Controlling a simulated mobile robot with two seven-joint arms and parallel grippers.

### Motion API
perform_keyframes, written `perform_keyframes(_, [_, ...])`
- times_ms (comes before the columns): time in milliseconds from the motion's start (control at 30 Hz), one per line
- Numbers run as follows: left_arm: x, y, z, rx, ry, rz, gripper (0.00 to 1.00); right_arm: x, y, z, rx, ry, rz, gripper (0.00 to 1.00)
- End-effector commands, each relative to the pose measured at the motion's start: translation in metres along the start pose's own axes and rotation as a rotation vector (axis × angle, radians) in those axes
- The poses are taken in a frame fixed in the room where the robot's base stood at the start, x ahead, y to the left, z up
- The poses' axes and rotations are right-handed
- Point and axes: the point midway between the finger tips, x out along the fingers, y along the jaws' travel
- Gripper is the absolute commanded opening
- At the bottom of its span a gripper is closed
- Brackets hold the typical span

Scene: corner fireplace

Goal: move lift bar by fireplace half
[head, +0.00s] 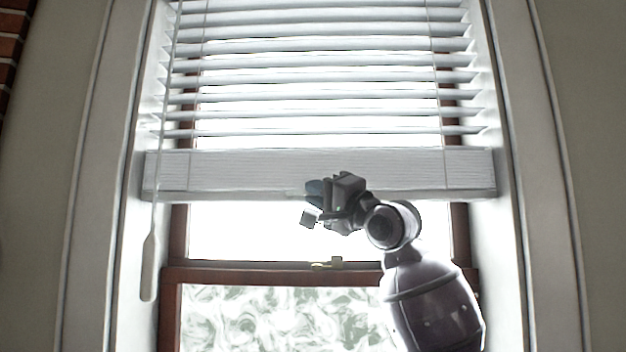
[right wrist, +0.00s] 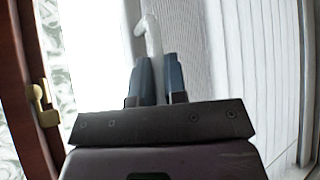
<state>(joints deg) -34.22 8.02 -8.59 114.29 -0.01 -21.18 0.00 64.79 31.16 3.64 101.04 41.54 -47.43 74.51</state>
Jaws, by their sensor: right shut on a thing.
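The lift bar (head: 240,172) is the wide white bottom rail of the window blind. It hangs level across the window, below the slats. In the right wrist view the gripper's two dark blue fingers (right wrist: 158,78) are close together on a narrow white piece (right wrist: 152,38) at the bar's edge. The bar's ribbed face (right wrist: 228,50) shows to the right of them. The exact contact is partly hidden by the fingers. My left gripper is not in view.
White slats (head: 320,75) hang above the bar. A tilt wand (head: 149,265) hangs at the left. A brass sash latch (head: 327,264) sits on the brown window frame (head: 240,273) below. White casing flanks both sides; brick (head: 12,35) shows at the upper left.

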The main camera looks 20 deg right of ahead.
Motion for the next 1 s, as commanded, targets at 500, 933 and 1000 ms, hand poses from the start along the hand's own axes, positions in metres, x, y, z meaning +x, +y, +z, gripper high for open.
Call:
perform_keyframes(500, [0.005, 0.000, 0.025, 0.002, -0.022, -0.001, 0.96, -0.075, 0.152, 0.072, 0.007, -0.001, 0.014, 0.00])
perform_keyframes(933, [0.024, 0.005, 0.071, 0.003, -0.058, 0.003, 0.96, -0.133, 0.277, 0.130, 0.006, -0.003, 0.014, 0.00])
perform_keyframes(1000, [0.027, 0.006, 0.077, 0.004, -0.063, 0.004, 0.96, -0.140, 0.292, 0.137, 0.006, -0.003, 0.014, 0.00])
